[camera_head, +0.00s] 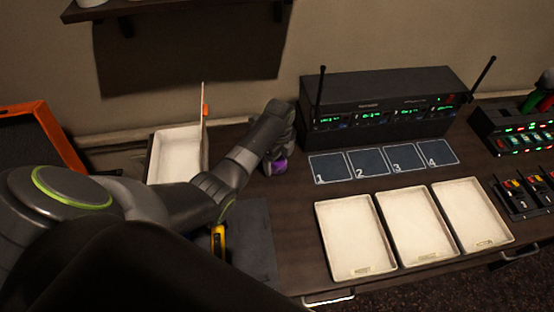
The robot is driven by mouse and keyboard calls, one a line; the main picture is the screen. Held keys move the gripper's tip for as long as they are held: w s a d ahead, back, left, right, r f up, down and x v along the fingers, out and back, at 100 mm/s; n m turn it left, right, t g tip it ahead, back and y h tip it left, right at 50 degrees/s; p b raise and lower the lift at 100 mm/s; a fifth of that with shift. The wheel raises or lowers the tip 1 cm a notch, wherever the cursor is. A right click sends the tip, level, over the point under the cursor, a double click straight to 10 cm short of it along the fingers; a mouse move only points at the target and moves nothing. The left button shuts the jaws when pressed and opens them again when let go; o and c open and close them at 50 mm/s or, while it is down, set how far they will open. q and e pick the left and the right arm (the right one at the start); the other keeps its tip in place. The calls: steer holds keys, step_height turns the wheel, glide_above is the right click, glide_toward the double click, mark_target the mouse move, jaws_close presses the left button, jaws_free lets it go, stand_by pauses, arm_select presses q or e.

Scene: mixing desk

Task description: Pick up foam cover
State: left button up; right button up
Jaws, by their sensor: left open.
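My left arm reaches in from the left, and its gripper (280,155) points down at the desk, left of the black receiver unit. A small purple piece (277,167), which may be the foam cover, shows at the gripper's lower end, near the desk top. The gripper hides most of it. The gripper is open, and I cannot tell whether the purple piece is between its fingers or just beyond them. My right gripper is not in view.
The receiver (380,110) with two antennas stands at the back. Numbered pads (368,163) lie before it, then three cream trays (420,225). A white box (178,155) with a raised lid stands left. A yellow tool (218,243) lies on a dark mat.

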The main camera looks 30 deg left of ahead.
arm_select(q)
steer(key=shift+f, duration=0.85)
steer(key=c, duration=1)
